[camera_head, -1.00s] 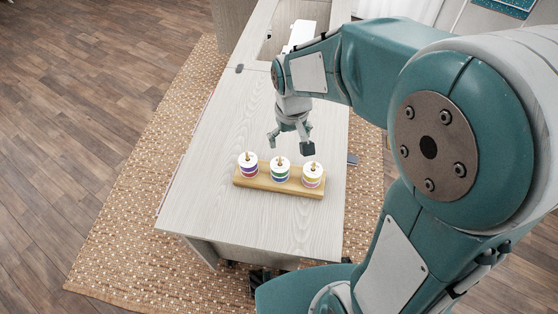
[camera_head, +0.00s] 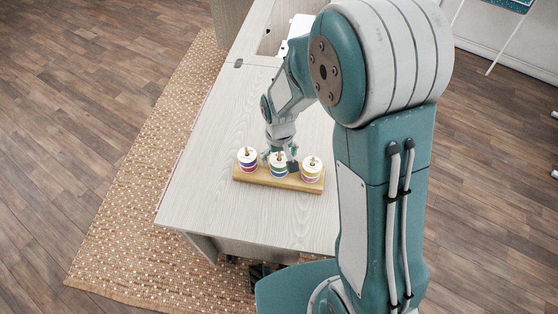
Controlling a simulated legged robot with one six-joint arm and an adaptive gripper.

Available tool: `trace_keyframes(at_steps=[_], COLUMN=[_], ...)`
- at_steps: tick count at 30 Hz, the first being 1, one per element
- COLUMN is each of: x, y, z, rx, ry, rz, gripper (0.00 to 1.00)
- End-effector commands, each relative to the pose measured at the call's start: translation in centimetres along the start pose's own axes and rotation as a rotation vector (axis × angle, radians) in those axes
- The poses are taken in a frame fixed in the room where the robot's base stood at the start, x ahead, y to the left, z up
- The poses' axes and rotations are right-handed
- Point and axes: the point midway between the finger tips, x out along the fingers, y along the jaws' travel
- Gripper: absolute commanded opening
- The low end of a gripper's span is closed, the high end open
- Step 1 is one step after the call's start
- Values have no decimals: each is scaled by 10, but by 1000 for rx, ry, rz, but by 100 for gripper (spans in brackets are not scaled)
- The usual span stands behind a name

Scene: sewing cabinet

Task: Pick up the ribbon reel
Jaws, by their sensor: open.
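Three ribbon reels stand upright on pegs along a wooden holder (camera_head: 254,176) on the cabinet top. The left reel (camera_head: 247,160) has purple and red ribbon. The middle reel (camera_head: 279,168) has green and blue ribbon. The right reel (camera_head: 312,169) has yellow and pink ribbon. My gripper (camera_head: 279,161) is low at the middle reel, pointing down, with its fingers open. One finger shows on the reel's left and the other on its right. I cannot tell whether they touch the reel. The fingers partly hide the middle reel's far side.
The pale wooden cabinet top (camera_head: 215,150) is clear left of and in front of the holder. A cut-out with a white object (camera_head: 299,27) lies at the back.

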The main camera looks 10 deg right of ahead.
Motion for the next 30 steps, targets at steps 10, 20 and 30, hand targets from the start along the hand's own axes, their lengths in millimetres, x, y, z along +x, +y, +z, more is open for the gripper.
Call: trace_keyframes(at_steps=[10,20,30], x=[18,18,6], y=[0,0,0], z=[0,0,0], rx=[0,0,0], ry=[1,0,4], rz=[0,0,0], gripper=[100,39,38])
